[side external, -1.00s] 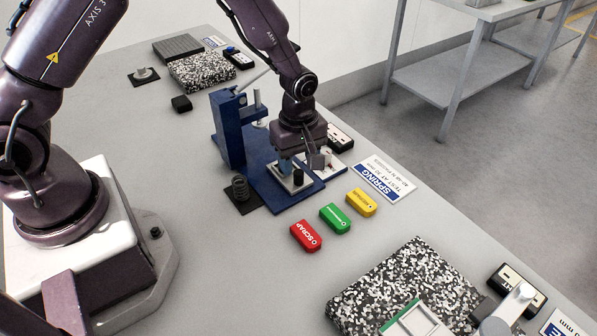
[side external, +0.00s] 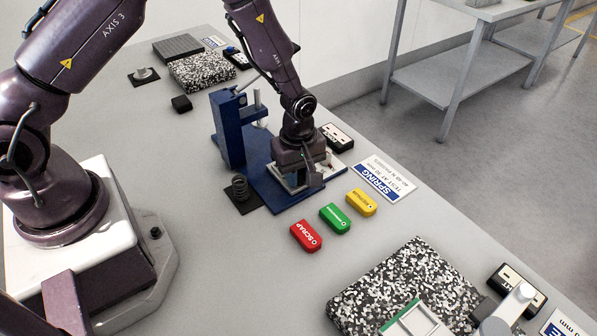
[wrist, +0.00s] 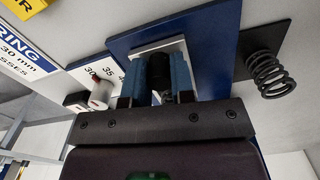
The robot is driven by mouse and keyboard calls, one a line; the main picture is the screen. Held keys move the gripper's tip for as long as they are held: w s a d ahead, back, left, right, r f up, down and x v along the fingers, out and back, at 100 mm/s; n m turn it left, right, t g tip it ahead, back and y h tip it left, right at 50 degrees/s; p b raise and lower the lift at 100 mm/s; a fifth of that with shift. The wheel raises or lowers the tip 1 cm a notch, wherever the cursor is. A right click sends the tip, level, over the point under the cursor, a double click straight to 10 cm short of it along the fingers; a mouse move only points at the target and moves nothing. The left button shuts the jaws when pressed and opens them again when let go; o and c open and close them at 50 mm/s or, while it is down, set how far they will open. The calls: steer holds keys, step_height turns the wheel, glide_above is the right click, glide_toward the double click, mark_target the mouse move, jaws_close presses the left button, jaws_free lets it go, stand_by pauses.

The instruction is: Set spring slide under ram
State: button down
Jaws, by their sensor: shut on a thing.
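The spring slide is a pale plate (side external: 289,185) with a dark upright knob, on the blue base of the press (side external: 228,140). In the wrist view the plate (wrist: 150,50) lies on the blue base, and the black knob (wrist: 160,72) stands between my blue fingers. My gripper (wrist: 158,78) is shut on the knob. In the side view my gripper (side external: 297,182) covers the knob and most of the plate. The ram (side external: 258,105) is the metal rod on the press column, behind and left of the slide. The plate sits apart from it, toward the front of the base.
A coil spring (side external: 240,187) stands on a black pad left of the base. Red (side external: 306,236), green (side external: 335,218) and yellow (side external: 361,202) blocks lie to the front right. A spring sign (side external: 384,182) lies at right. A speckled slab (side external: 410,290) is nearer the viewer.

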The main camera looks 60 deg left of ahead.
steer(key=a, duration=0.7)
steer(key=c, duration=1)
jaws_free()
steer(key=shift+o, duration=0.2)
step_height(320, 180, up, 13)
